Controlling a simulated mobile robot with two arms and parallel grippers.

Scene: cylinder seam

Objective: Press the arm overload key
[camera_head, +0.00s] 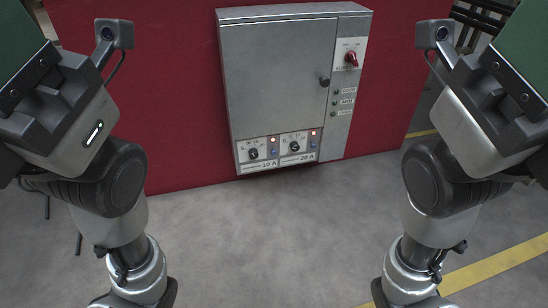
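A grey metal cabinet (275,75) is on the red wall ahead. A side strip on its right carries a red rotary handle (351,58) and several small dark keys (336,103) with labels too small to read. Below the door are two white panels marked 10 A (262,166) and 20 A (302,159), each with a black dial, a lit red lamp and a small blue button. I cannot tell which is the arm overload key. My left gripper (50,85) and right gripper (498,85) are partly cut off at the upper corners, away from the cabinet; their fingertips do not show.
The cabinet door is shut, with a dark knob (324,81) at its right edge. The grey floor (270,240) between my arms is clear. A yellow line (490,268) crosses the floor at lower right. Dark metal structures stand behind the red wall at top right.

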